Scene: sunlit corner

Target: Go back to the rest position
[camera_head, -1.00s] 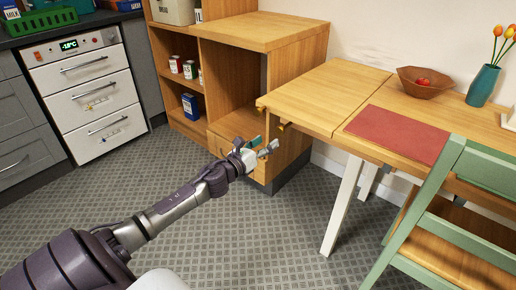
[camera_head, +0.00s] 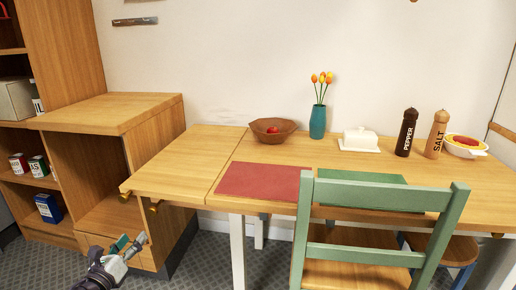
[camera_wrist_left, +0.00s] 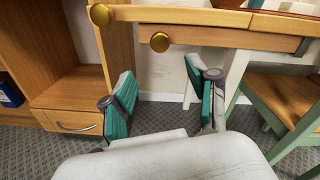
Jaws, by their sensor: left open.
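My left gripper (camera_head: 129,244) is at the bottom left of the head view, low in front of the wooden shelf unit and below the left end of the table. In the left wrist view its two teal-padded fingers (camera_wrist_left: 162,97) stand wide apart with nothing between them. The wooden table (camera_head: 195,165) is above and ahead of it, and two round brass knobs (camera_wrist_left: 160,42) on the table's edge show near the top of the wrist view. My right gripper is in neither view.
A wooden shelf unit (camera_head: 112,112) with a drawer (camera_wrist_left: 75,121) stands left of the table. A green chair (camera_head: 375,192) stands at its front. A bowl (camera_head: 272,137), teal vase (camera_head: 317,122), butter dish (camera_head: 359,145) and two mills, pepper (camera_head: 405,135) and salt (camera_head: 436,137), stand on the table.

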